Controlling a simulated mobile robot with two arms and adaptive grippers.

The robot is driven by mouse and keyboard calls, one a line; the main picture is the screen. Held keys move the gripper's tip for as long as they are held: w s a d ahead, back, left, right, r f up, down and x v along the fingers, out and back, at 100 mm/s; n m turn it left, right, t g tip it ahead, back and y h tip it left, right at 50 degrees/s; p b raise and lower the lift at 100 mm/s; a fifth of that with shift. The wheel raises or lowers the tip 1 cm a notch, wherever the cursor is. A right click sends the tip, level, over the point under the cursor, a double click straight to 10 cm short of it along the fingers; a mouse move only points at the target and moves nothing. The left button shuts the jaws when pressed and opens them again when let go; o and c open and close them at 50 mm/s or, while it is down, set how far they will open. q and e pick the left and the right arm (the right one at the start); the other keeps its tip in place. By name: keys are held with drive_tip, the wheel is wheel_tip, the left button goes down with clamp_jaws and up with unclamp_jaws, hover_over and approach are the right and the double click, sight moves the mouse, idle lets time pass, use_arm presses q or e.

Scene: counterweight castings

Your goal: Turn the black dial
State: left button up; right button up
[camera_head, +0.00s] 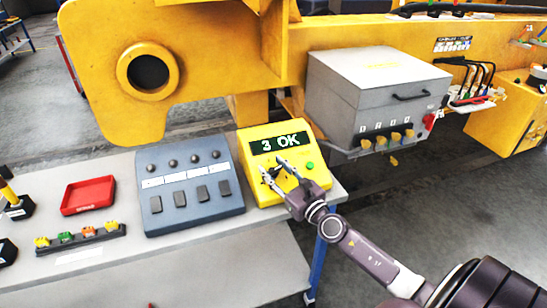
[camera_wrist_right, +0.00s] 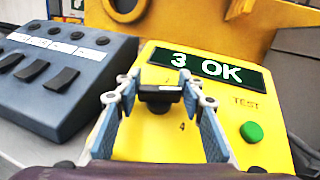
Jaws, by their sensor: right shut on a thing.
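The yellow test box (camera_head: 262,192) stands on the bench, and its display (camera_head: 280,143) reads "3 OK". It also shows in the right wrist view (camera_wrist_right: 140,140). The black dial (camera_wrist_right: 160,95) sits on its face, below the display, with a "4" printed near it. My right gripper (camera_head: 272,167) reaches over the box from the lower right. In the right wrist view its fingers (camera_wrist_right: 158,80) stand on both sides of the dial, shut on it. In the head view the gripper mostly hides the dial. My left gripper is not in view.
A green button (camera_wrist_right: 251,132) marked "TEST" is right of the dial. A grey switch panel (camera_head: 190,182) stands left of the box. A red tray (camera_head: 88,195) and a rack of coloured parts (camera_head: 80,240) lie further left. A grey cabinet (camera_head: 370,80) stands behind, right.

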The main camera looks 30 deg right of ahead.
drive_tip(key=m+h+p, duration=0.3)
drive_tip(key=shift+r+m+h, duration=0.3)
drive_tip(key=shift+r, duration=0.05)
drive_tip(key=m+h+p, duration=0.1)
drive_tip(key=m+h, duration=0.1)
drive_tip(key=shift+f+g+h, duration=0.1)
drive_tip(key=shift+g+h, duration=0.2)
drive_tip(key=shift+g, duration=0.1)
drive_tip(key=m+g+h, duration=0.1)
drive_tip(key=m+h, duration=0.2)
drive_tip(key=shift+d+f+m+g, duration=0.1)
drive_tip(key=shift+m+g, duration=0.2)
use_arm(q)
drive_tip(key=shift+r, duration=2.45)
use_arm(e)
drive_tip(key=shift+d+m+g+h, duration=0.1)
drive_tip(key=shift+m+g+h, duration=0.9)
drive_tip(key=shift+m+h, duration=0.45)
drive_tip(key=shift+m, duration=0.45)
drive_tip(key=o, duration=1.2)
drive_tip(key=shift+f, duration=0.1)
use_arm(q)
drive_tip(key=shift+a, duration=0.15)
use_arm(e)
drive_tip(key=shift+s, duration=0.15)
